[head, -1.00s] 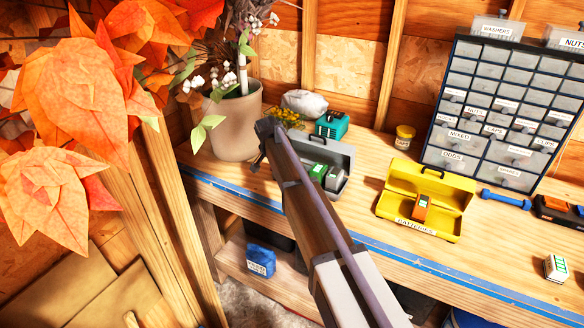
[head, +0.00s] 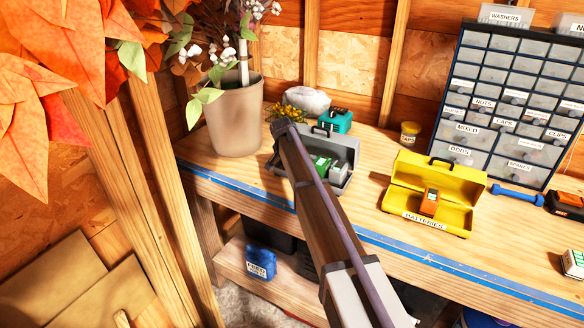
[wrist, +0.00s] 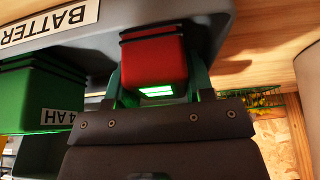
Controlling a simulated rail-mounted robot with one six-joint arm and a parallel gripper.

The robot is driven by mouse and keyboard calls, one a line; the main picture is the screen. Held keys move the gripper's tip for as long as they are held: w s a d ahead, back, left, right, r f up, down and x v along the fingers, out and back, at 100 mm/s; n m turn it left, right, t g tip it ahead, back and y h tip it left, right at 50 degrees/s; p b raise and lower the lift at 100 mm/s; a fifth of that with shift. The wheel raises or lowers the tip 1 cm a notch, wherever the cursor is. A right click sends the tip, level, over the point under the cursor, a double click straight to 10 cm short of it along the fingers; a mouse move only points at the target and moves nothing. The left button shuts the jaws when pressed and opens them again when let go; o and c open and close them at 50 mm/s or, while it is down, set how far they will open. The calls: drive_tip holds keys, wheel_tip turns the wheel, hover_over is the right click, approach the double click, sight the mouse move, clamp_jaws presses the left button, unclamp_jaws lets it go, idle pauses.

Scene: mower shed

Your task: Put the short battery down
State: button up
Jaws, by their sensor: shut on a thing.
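A red block with dark bands (wrist: 153,62), seemingly the short battery, sits between the green fingers of my gripper (wrist: 160,85) in the wrist view. My gripper is shut on it. Behind it is a grey box with a label reading "BATTER" (wrist: 45,22), upside down in this view. I cannot tell whether the block touches the box. A green battery marked "4 AH" (wrist: 35,95) is beside the block. In the head view the open grey box (head: 345,150) stands on the bench with the green battery (head: 322,167) inside. My arm hides the red block and gripper there.
A yellow box labelled "BATTERIES" (head: 455,221) holds an orange item (head: 430,201). A teal box (head: 336,120), a white bag (head: 305,102) and a potted plant (head: 236,122) stand behind or left of the grey box. Bare bench lies between the grey and yellow boxes.

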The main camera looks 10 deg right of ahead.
drive_tip(key=shift+f, duration=0.15)
drive_tip(key=o, duration=0.9)
drive_tip(key=p+v, duration=1.2)
drive_tip(key=v, duration=0.1)
drive_tip(key=s+d+f+n+g+y, duration=0.15)
drive_tip(key=s+n, duration=0.25)
drive_tip(key=s, duration=1.7)
drive_tip(key=s+d+n+g+y, duration=0.15)
drive_tip(key=s+n, duration=0.25)
drive_tip(key=s, duration=1.7)
drive_tip(key=shift+g, duration=0.3)
wheel_tip(320, 180, down, 5)
drive_tip(key=b, duration=0.5)
drive_tip(key=shift+w+d+r, duration=0.1)
drive_tip(key=shift+w+r, duration=0.05)
drive_tip(key=shift+w, duration=0.05)
